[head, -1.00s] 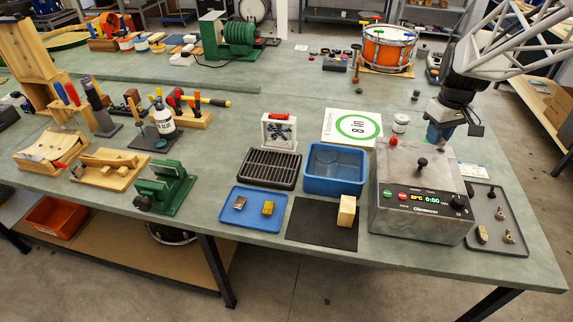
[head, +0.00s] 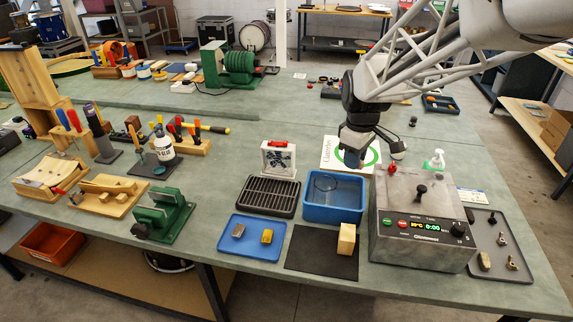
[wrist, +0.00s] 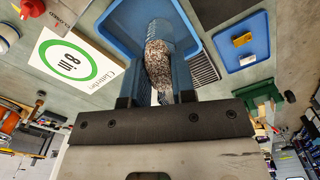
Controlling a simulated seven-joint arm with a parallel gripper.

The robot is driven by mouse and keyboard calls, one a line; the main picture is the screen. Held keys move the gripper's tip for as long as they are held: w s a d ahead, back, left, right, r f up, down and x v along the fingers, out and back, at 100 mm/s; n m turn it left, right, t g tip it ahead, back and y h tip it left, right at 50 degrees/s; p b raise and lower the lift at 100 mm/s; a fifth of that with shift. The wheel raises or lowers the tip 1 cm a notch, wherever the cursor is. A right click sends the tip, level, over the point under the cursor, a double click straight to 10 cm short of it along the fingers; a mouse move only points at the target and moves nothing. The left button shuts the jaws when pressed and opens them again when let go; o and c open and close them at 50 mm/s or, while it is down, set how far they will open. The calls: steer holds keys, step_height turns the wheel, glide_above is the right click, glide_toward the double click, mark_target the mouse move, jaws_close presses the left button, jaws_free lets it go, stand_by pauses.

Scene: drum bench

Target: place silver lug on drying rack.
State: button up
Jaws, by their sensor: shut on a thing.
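My gripper (head: 355,160) hangs behind the blue basin, over the white 8-inch card. In the wrist view its fingers are shut on a grey, speckled, rough-surfaced piece (wrist: 158,62), with the blue basin (wrist: 118,22) beyond it. I cannot tell for certain that this piece is the silver lug. The black slatted drying rack (head: 270,196) stands left of the basin, with no lug visible on it; part of it shows in the wrist view (wrist: 203,70). A silver-grey block (head: 238,230) and a yellow block (head: 267,236) lie on the blue tray (head: 250,251).
The grey machine with a lit display (head: 422,225) stands right of the basin (head: 333,211). A wooden block (head: 346,239) stands on a black mat (head: 318,262). A white box with a red top (head: 279,158) stands behind the rack. A grey tray (head: 490,273) holds several small metal parts.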

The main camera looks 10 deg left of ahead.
steer(key=s+a+n, duration=0.3)
steer(key=s+a, duration=0.1)
steer(key=a, duration=0.3)
steer(key=s+a+n, duration=0.2)
steer(key=s+a, duration=0.1)
steer(key=a, duration=0.5)
step_height(320, 180, down, 14)
steer(key=shift+d+r, duration=0.2)
steer(key=shift+d, duration=0.05)
steer(key=shift+w, duration=0.15)
glide_above(277, 189)
steer(key=shift+s+d+f, duration=0.2)
steer(key=shift+s+f, duration=0.15)
steer(key=shift+f, duration=0.35)
steer(key=shift+w+a, duration=0.1)
steer(key=shift+w+a, duration=0.1)
steer(key=shift+w, duration=0.1)
steer(key=shift+f, duration=1.8)
steer(key=shift+f, duration=0.15)
steer(key=o, duration=0.9)
